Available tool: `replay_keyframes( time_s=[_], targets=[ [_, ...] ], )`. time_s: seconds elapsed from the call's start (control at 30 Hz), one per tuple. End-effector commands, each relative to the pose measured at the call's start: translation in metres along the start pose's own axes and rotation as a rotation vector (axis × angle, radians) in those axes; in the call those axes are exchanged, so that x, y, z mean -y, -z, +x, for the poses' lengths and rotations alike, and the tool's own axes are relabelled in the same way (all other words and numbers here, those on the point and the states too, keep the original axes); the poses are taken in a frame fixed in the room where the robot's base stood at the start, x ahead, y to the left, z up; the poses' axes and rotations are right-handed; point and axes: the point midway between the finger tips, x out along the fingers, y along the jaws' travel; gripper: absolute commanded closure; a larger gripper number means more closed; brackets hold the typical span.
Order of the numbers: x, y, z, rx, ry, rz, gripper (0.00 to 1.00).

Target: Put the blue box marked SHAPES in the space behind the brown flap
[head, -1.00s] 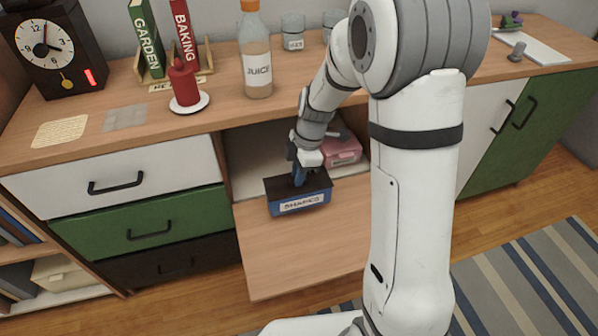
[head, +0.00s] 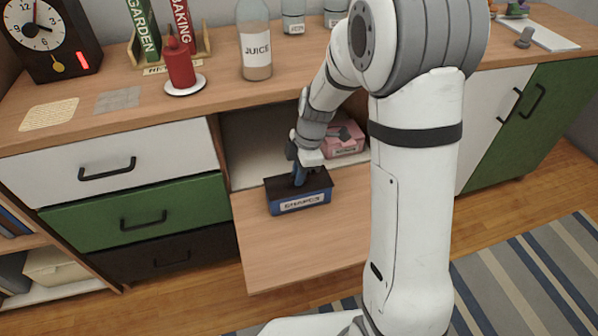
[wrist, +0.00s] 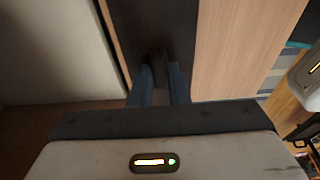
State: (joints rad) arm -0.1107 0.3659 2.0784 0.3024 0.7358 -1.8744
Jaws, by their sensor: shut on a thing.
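The blue box marked SHAPES (head: 284,206) has a dark top and is at the mouth of an open compartment, over the lowered brown flap (head: 270,250). My gripper (head: 299,180) is shut on the middle of the box's top from above. In the wrist view my two blue fingers (wrist: 158,85) close on a dark grip on the box's top (wrist: 145,30). The space behind the flap (head: 255,140) is open, with a pale interior. I cannot tell whether the box touches the flap.
A pink box (head: 345,140) stands in the right part of the compartment, partly hidden by my arm. The left part looks clear. The cabinet top above carries a juice bottle (head: 255,45), a red candle (head: 180,65) and a clock (head: 45,35).

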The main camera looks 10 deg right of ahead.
Motion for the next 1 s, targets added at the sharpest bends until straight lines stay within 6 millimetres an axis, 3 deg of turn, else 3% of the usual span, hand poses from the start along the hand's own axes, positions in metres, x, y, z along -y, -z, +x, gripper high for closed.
replay_keyframes(
  time_s=[0.33,0.37,0.67,0.87,1.0],
  targets=[
    [0.0,0.0,-0.001,0.0,-0.001,0.001,1.0],
    [0.0,0.0,-0.001,0.0,-0.001,0.001,0.84],
    [0.0,-0.001,-0.001,0.0,-0.001,0.001,0.59],
    [0.0,-0.001,0.0,0.0,0.0,0.002,0.59],
    [-0.001,-0.001,-0.011,0.0,-0.003,0.003,0.59]
  ],
)
